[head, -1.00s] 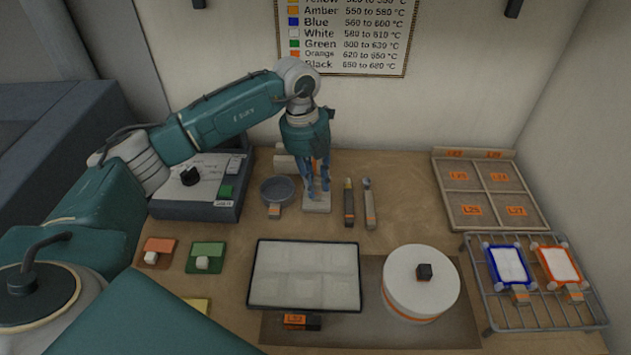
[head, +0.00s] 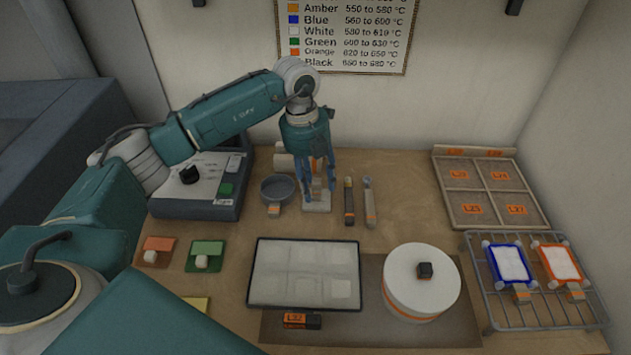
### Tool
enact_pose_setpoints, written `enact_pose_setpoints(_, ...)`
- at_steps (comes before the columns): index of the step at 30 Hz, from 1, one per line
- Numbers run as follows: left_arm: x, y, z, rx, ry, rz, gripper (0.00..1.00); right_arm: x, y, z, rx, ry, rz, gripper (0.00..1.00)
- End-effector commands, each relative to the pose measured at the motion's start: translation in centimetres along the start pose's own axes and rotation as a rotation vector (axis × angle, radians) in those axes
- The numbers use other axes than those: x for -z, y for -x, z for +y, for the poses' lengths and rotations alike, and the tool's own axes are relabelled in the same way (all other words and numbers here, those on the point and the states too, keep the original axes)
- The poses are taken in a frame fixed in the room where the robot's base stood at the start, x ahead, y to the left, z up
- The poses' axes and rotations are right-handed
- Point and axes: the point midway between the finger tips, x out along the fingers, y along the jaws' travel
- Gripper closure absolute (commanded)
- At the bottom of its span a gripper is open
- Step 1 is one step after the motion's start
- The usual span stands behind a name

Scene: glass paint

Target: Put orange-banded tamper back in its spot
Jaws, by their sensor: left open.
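My left gripper (head: 318,188) points down at the back middle of the table, with its fingers apart. Between the fingers, a thin upright piece with an orange part (head: 318,166) shows, which looks like the orange-banded tamper. It stands over a small pale block (head: 317,205). The fingers hide much of it, so I cannot tell exactly how it meets the block. My right gripper is not in view.
A grey bowl (head: 278,189) is close on the left, and two slim tools (head: 349,200) lie on the right. A control box (head: 195,208) stands further left. In front are a white-filled tray (head: 252,300), a round white piece (head: 421,300) and a wire rack (head: 482,290).

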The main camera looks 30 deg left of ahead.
Motion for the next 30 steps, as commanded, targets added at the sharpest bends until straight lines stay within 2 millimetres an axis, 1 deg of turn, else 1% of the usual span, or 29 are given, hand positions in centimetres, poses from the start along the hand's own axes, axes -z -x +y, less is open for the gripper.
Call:
enact_pose_setpoints(5, -0.2, 2.5, 0.0, 0.003, 0.001, -0.006, 0.55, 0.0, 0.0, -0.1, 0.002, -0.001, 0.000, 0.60)
enact_pose_setpoints(12, -0.1, 7.7, -0.1, 0.004, -0.001, -0.006, 0.55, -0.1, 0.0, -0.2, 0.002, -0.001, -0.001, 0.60)
enact_pose_setpoints(15, -0.1, 9.4, -0.1, 0.004, -0.001, -0.004, 0.55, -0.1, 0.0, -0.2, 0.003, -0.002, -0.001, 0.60)
enact_pose_setpoints(18, -0.1, 10.8, -0.1, 0.002, 0.000, -0.004, 0.55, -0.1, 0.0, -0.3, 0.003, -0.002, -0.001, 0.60)
enact_pose_setpoints(22, 0.0, 11.7, 0.0, 0.002, 0.000, -0.002, 0.55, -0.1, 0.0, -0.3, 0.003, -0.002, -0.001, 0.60)
enact_pose_setpoints(30, 0.0, 11.9, 0.0, 0.002, 0.000, -0.001, 0.55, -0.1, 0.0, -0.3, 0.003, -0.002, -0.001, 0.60)
